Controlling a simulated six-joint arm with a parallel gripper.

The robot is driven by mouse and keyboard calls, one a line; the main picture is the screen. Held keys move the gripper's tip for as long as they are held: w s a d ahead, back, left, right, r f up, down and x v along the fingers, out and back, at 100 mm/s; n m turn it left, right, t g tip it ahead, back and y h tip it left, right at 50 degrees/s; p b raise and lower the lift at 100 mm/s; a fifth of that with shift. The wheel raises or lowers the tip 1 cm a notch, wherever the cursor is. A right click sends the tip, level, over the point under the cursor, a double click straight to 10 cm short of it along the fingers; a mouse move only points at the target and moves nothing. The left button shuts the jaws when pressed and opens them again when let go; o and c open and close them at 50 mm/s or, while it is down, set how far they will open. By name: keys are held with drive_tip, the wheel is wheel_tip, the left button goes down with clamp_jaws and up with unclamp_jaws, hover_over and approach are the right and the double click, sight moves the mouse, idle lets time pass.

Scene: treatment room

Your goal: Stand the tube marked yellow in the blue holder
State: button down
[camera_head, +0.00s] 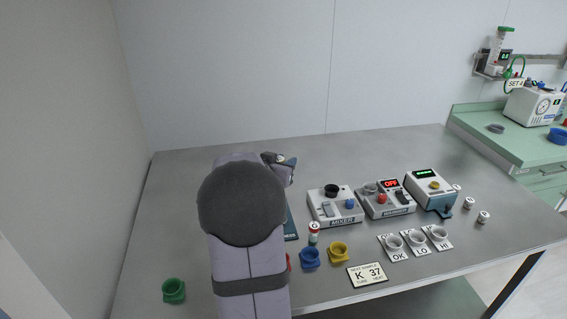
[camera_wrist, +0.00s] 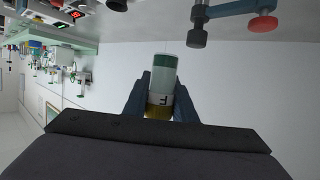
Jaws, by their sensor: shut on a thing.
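My gripper (camera_wrist: 162,88) is shut on a tube (camera_wrist: 165,65) in the wrist view, with one dark finger on each side. The tube shows a green part, a pale label with a dark letter that looks like F, and a yellow band near my palm. The blue holder (camera_head: 309,259) stands empty, as far as I can see, near the table's front edge, just right of my arm. The held tube is apart from any holder in the wrist view.
A yellow holder (camera_head: 339,252) stands right of the blue one; a green holder (camera_head: 174,291) is far left. A red one is mostly hidden. Another tube (camera_head: 314,232) stands behind the blue holder. A mixer (camera_head: 335,208) and other devices stand behind. A K 37 card (camera_head: 367,275) lies in front.

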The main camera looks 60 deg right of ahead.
drive_tip(key=s+a+f+m+g+y+p, duration=0.1)
drive_tip(key=s+a+f+m+g, duration=0.2)
drive_tip(key=s+f+m+g, duration=0.45)
drive_tip(key=s+a+f+m+g+y+p, duration=0.1)
drive_tip(key=s+a+f+m+g+p, duration=0.2)
drive_tip(key=s, duration=0.7)
drive_tip(key=shift+n, duration=0.75)
drive_tip(key=shift+w+a+f+b, duration=0.15)
drive_tip(key=shift+f+b, duration=1.55)
drive_tip(key=shift+b, duration=0.2)
drive_tip(key=shift+w+a+f+b, duration=0.1)
drive_tip(key=shift+a+f+b, duration=0.05)
drive_tip(key=shift+f+b, duration=1.65)
drive_tip(key=shift+r+p, duration=0.15)
drive_tip(key=shift+p, duration=0.45)
drive_tip(key=shift+f, duration=0.35)
drive_tip(key=shift+r+p, duration=0.85)
drive_tip(key=shift+p, duration=0.15)
drive_tip(key=shift+f, duration=0.55)
